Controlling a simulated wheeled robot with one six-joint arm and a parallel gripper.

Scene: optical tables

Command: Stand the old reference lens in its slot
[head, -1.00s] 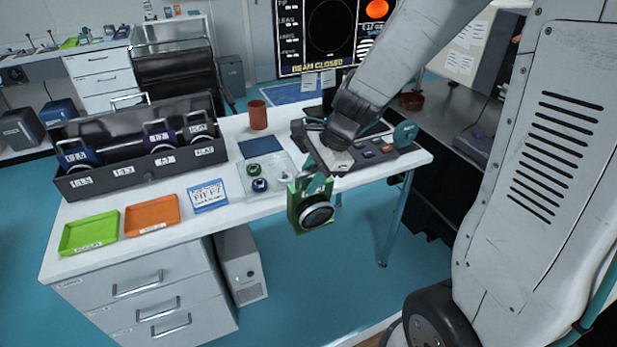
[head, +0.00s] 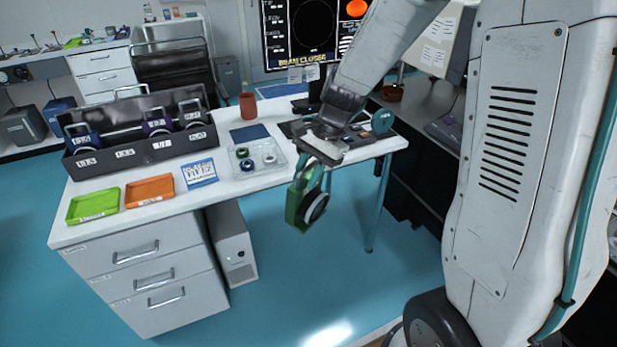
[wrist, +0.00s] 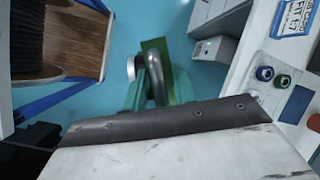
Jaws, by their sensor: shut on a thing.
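My gripper (head: 318,158) is shut on the handle of a green-framed lens (head: 300,208) with a round dark-rimmed glass. The lens hangs below the jaws, over the floor just off the table's front edge, turned partly edge-on. In the wrist view the green frame (wrist: 155,60) and its dark handle show beyond my gripper (wrist: 152,95). The black slotted rack (head: 143,151) stands at the back left of the table, well left of my gripper. It holds a blue lens (head: 82,142), a purple lens (head: 156,129) and a grey lens (head: 192,117). Its front labels are too small to read.
On the white table (head: 225,195) lie a green tray (head: 93,206), an orange tray (head: 150,190), a blue-and-white card (head: 199,173) and a clear tray (head: 275,171) with small rings. A red-brown cup (head: 248,105) stands behind. A computer box (head: 233,248) stands below. Floor in front is clear.

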